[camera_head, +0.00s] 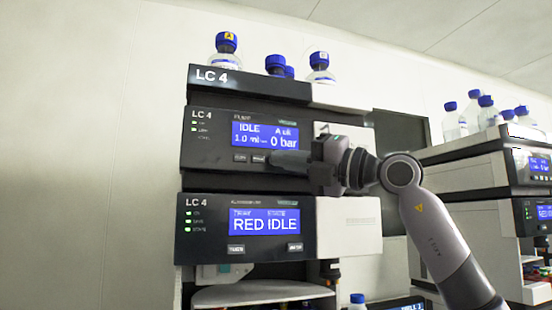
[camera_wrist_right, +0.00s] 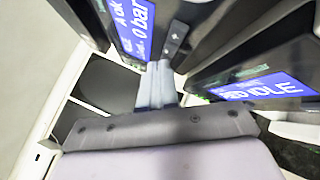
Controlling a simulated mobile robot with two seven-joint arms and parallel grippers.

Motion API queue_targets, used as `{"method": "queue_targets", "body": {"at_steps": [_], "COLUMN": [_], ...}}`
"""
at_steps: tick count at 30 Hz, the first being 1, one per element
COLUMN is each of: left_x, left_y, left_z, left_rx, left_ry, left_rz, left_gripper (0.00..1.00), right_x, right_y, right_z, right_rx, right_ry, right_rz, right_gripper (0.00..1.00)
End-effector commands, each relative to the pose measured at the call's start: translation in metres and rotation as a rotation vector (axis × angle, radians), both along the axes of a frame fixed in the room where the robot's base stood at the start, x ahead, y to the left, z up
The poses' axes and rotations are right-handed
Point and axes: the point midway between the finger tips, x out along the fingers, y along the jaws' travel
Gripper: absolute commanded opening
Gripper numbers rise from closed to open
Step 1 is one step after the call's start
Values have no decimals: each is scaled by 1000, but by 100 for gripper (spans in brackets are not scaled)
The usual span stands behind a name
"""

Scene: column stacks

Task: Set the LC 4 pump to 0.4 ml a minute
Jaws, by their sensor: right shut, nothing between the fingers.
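The LC 4 pump (camera_head: 208,152) is the black-fronted module in the middle of the left stack. Its blue display (camera_head: 264,136) reads IDLE, 1.0 ml and 0 bar; part of it also shows in the right wrist view (camera_wrist_right: 138,28). Two small buttons sit below the display, a left one (camera_head: 240,157) and a right one (camera_head: 258,158). My right gripper (camera_head: 274,158) is shut and empty, its fingertips at the pump front beside the right button. Contact cannot be told. The fingertips also show in the wrist view (camera_wrist_right: 162,68), close to the button strip (camera_wrist_right: 175,38). My left gripper is out of view.
Below the pump is another LC 4 module whose display (camera_head: 264,222) reads RED IDLE. Blue-capped bottles (camera_head: 227,42) stand on the top module (camera_head: 260,84). A second stack (camera_head: 470,182) with bottles stands at the right. Bare wall lies at the left.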

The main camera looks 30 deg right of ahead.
Motion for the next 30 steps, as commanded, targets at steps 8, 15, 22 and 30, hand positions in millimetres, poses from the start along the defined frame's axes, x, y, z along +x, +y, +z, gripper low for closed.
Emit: {"method": "queue_targets", "body": {"at_steps": [8,15,22,30], "left_x": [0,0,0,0], "left_y": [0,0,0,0], "left_z": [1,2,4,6], "left_rx": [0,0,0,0], "left_ry": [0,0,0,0], "left_rz": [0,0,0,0], "left_gripper": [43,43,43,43], "right_x": [1,2,5,9], "right_y": [0,-1,-1,-2], "right_z": [0,1,1,1], "right_rx": [0,0,1,1], "right_ry": [-1,-1,-2,0], "right_rz": [1,1,1,1], "right_gripper": [0,0,0,0]}}
